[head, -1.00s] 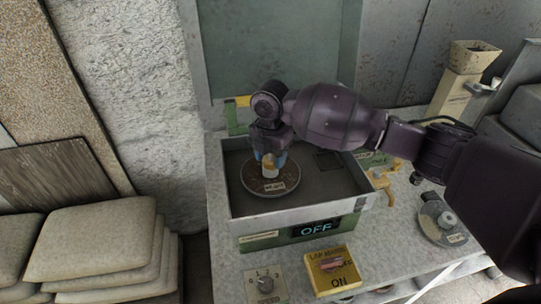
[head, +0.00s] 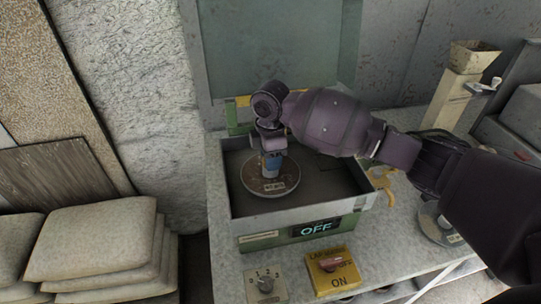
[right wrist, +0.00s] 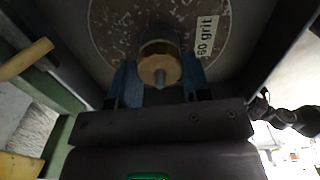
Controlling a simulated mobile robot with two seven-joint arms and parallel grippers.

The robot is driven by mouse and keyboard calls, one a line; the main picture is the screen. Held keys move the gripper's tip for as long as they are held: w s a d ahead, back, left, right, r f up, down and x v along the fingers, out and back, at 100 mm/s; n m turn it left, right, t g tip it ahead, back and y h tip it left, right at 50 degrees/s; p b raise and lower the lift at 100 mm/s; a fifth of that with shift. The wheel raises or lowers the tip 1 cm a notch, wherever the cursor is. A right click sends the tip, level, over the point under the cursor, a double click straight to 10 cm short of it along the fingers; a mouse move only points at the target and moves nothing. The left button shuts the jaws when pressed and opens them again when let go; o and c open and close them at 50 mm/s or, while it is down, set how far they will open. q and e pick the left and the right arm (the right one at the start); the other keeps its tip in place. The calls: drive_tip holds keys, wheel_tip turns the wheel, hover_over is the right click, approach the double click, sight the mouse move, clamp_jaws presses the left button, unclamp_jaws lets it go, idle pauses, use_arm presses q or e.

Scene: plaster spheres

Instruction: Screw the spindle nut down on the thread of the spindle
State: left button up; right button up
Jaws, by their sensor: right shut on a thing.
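The spindle nut (right wrist: 158,66) is a brass-coloured round piece in the right wrist view. It sits around the spindle (right wrist: 160,78), whose grey tip pokes out of its middle. The nut is over the centre of a brown speckled disc (right wrist: 112,28) with a "60 grit" label; the disc also shows in the head view (head: 258,184), lying in the tray. My right gripper (head: 271,166) points down at the disc's centre and is shut on the nut, a blue finger on each side. The fingers hide most of the nut in the head view. My left gripper is not in view.
The grey tray (head: 300,203) has raised walls around the disc. An "OFF" display (head: 315,229) is on its front. A speed knob (head: 266,285) and a yellow switch box (head: 332,270) stand before it. Another disc (head: 437,225) lies at right, partly behind my arm.

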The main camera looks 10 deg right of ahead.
drive_tip(key=m, duration=0.7)
drive_tip(key=shift+m, duration=2)
drive_tip(key=o, duration=1.1)
drive_tip(key=shift+c, duration=0.2)
drive_tip(key=shift+r, duration=0.1)
